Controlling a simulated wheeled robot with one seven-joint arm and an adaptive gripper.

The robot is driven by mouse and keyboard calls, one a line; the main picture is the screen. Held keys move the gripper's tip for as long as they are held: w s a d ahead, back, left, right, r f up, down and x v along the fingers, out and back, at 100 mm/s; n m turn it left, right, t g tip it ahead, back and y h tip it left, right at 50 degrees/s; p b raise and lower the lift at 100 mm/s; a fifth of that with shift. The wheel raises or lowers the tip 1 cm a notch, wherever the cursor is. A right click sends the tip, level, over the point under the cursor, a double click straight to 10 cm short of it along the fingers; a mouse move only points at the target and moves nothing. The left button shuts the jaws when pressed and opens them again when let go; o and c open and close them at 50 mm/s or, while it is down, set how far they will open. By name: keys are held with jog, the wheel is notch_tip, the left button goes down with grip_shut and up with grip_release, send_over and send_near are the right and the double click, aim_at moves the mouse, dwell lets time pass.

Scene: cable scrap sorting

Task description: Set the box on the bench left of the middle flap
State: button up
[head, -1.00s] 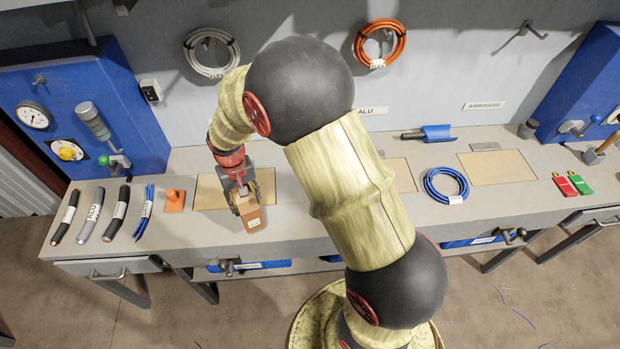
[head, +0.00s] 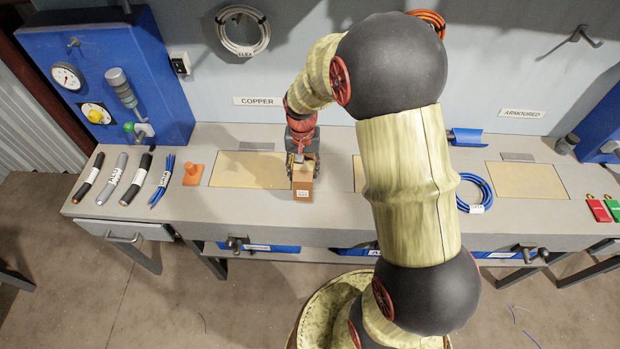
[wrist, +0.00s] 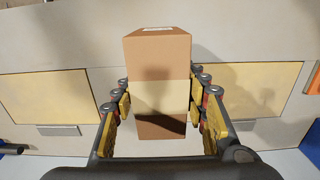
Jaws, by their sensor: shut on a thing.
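The brown cardboard box (head: 302,188) with a white label is held upright over the strip of bench (head: 330,205) between the left and middle flaps. My gripper (head: 301,165) is shut on it from above. In the wrist view the box (wrist: 160,75) sits between the two yellow-padded fingers. The middle flap (head: 358,175) is a tan panel mostly hidden behind my arm; it shows at the left of the wrist view (wrist: 55,97). The box is left of it in the head view. I cannot tell whether the box bottom touches the bench.
The left flap (head: 245,170) under the COPPER sign (head: 258,101) is bare. A blue cable coil (head: 474,192), a blue scoop (head: 468,137) and the right flap (head: 528,180) are to the right.

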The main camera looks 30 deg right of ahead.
jog(key=d+f, duration=0.2)
jog(key=shift+w+f, duration=0.3)
jog(key=shift+w, duration=0.1)
jog(key=shift+d+f+b, duration=0.15)
jog(key=shift+f+b, duration=0.3)
jog(key=shift+f, duration=0.45)
jog(key=shift+d+f+b, duration=0.15)
jog(key=shift+f+b, duration=0.25)
jog(key=shift+f, duration=0.5)
jog(key=shift+f, duration=0.2)
jog(key=o, duration=1.4)
jog(key=shift+r, duration=0.1)
